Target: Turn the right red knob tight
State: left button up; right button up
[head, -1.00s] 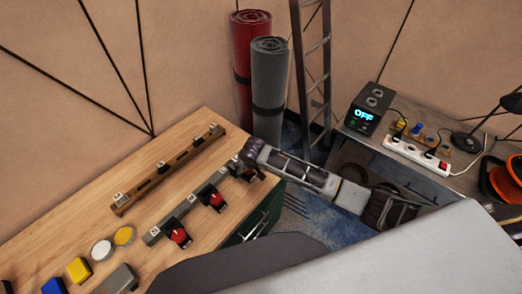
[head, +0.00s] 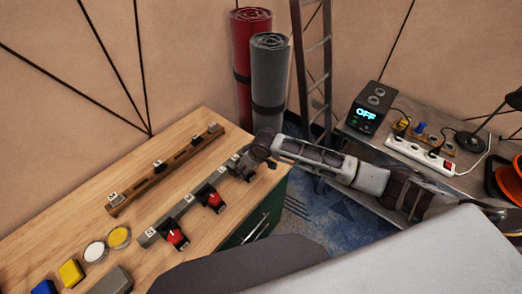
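A grey bar (head: 194,205) with labelled blocks lies on the wooden table. Two red knobs on dark mounts show along it, a nearer one (head: 177,237) and a middle one (head: 214,199). The far right end of the bar is largely covered by my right gripper (head: 244,168), so a red knob there cannot be made out. My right arm comes in from the right, with its wrist over the table's right edge. The fingers are small, dark and partly hidden, so I cannot tell whether they are open or touching anything. My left gripper is not in view.
A brown slotted rail (head: 165,172) lies behind the grey bar. Yellow and white discs and yellow and blue blocks (head: 71,271) are at the lower left. A side table (head: 465,184) at right holds a box reading OFF (head: 368,110) and a power strip (head: 414,152). Rolled mats (head: 268,85) stand behind.

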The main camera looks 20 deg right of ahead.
jog(key=shift+w+n+g+y+b, duration=0.1)
jog(key=shift+n+g+y+b, duration=0.25)
jog(key=shift+n+b, duration=1.25)
jog(key=shift+n+g+y+b, duration=0.35)
jog(key=shift+n+b, duration=0.55)
jog(key=shift+b, duration=1.25)
jog(key=v, duration=1.4)
jog(key=shift+d+f, duration=0.1)
